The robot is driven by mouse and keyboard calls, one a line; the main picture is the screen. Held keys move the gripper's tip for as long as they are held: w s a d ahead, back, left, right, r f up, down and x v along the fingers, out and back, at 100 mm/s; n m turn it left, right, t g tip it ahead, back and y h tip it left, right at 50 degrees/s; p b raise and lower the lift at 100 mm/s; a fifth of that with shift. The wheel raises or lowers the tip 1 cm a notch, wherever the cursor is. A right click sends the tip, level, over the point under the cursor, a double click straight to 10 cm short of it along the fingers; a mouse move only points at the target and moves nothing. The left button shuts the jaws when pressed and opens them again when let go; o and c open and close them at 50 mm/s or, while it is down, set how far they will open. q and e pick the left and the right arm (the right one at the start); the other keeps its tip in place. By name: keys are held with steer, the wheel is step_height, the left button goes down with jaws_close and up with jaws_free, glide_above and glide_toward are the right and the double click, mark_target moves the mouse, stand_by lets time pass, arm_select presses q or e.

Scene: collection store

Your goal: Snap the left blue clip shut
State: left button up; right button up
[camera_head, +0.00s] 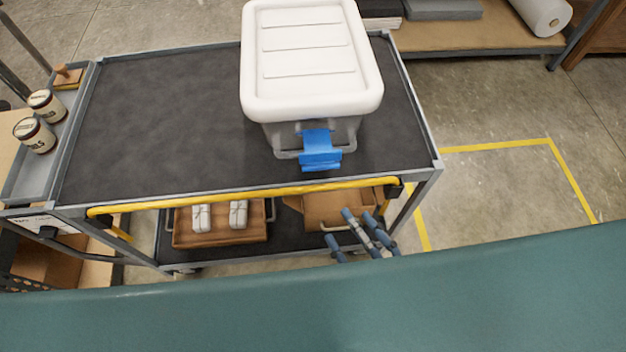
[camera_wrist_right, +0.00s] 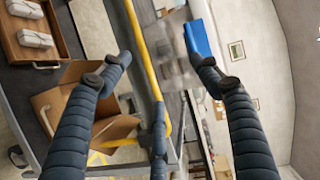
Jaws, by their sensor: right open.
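A clear box (camera_head: 287,138) with a white lid (camera_head: 305,60) stands on the cart's dark top. One blue clip (camera_head: 320,155) shows on its near side, its flap standing out from the wall, so it looks open. In the right wrist view the blue clip (camera_wrist_right: 198,38) is beside one fingertip; I cannot tell if they touch. My right gripper (camera_head: 354,226) has dark padded fingers, spread and empty, below and in front of the clip, near the yellow handle. Its fingers also show in the wrist view (camera_wrist_right: 160,62). My left gripper is not in view.
The cart's yellow handle bar (camera_head: 240,192) runs between my right gripper and the box. The lower shelf holds a brown tray (camera_head: 220,235) with white bundles and an open cardboard box (camera_head: 325,208). Two jars stand in a grey side tray (camera_head: 72,125). The cart top left of the box is clear.

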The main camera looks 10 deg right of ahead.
steer(key=m+t, duration=0.1)
steer(key=m, duration=0.1)
glide_toward(321, 169)
steer(key=p+x, duration=0.2)
steer(key=x, duration=0.6)
steer(key=shift+w+a+r, duration=0.15)
steer(key=shift+w, duration=0.1)
steer(key=shift+w+a+n, duration=0.15)
steer(key=shift+w+n, duration=0.15)
steer(key=shift+w, duration=0.05)
steer(key=shift+c, duration=0.3)
